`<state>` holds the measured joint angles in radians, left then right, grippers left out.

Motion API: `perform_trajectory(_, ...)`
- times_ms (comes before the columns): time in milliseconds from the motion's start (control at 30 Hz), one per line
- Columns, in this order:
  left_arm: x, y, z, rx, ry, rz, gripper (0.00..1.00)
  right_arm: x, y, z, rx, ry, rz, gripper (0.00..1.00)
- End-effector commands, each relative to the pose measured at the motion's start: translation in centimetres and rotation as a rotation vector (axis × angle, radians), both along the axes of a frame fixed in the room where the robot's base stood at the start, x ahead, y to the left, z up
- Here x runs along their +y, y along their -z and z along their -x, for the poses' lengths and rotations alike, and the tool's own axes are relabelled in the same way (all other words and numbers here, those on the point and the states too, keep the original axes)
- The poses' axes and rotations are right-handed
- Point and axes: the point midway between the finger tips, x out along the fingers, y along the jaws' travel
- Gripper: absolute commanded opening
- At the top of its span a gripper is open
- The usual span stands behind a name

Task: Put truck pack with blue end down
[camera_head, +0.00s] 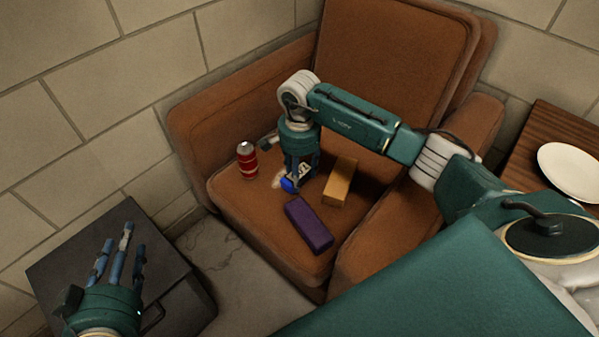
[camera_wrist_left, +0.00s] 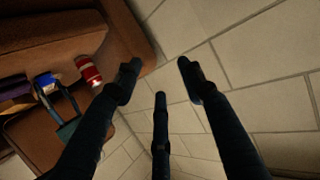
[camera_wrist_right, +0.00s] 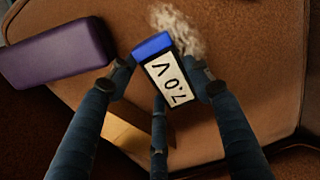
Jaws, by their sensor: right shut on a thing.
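The truck pack (camera_wrist_right: 168,75) is a block with a white, marked face and a blue end. In the right wrist view it sits between my right gripper's fingers (camera_wrist_right: 165,85), blue end pointing away from the palm. In the head view my right gripper (camera_head: 299,178) is shut on the pack (camera_head: 290,184), low over the brown armchair seat, with the blue end lowest. I cannot tell whether the blue end touches the seat. My left gripper (camera_head: 118,250) is open and empty, above a dark box at the lower left.
On the seat (camera_head: 228,192) are a red can (camera_head: 247,160), a purple block (camera_head: 309,224), a yellow block (camera_head: 340,182) and a pale fuzzy patch (camera_head: 278,180). The dark box (camera_head: 70,255) stands left. A wooden table (camera_head: 560,130) with a white plate (camera_head: 572,172) is right.

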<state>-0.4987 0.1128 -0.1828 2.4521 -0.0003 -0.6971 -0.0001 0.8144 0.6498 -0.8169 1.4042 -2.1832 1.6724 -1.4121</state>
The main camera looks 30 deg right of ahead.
Motion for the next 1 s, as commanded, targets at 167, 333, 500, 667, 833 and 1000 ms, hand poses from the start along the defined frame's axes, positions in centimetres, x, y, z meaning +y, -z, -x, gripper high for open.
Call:
perform_trajectory(167, -0.1, -0.5, -0.2, -0.024, 0.001, 0.006, 0.40, 0.0, 0.1, 0.0, -0.001, 0.001, 0.000, 0.17)
perform_trajectory(333, -0.3, -1.0, -0.5, -0.046, 0.003, 0.011, 0.40, 0.0, 0.2, -0.1, -0.001, 0.001, 0.000, 0.17)
perform_trajectory(500, -0.3, -1.4, -0.6, -0.060, 0.004, 0.014, 0.40, 0.0, 0.3, 0.0, 0.000, 0.000, 0.000, 0.69)
perform_trajectory(667, -0.3, -1.3, -0.6, -0.057, 0.004, 0.015, 0.40, 0.0, 0.3, 0.0, 0.000, 0.000, 0.000, 0.69)
perform_trajectory(833, -0.4, -1.3, -0.5, -0.052, 0.004, 0.014, 0.40, 0.0, 0.2, 0.0, 0.000, 0.000, 0.000, 0.69)
perform_trajectory(1000, 0.1, 0.9, 0.5, 0.043, 0.000, -0.008, 0.40, 0.0, -0.4, 0.0, 0.001, -0.001, 0.000, 0.69)
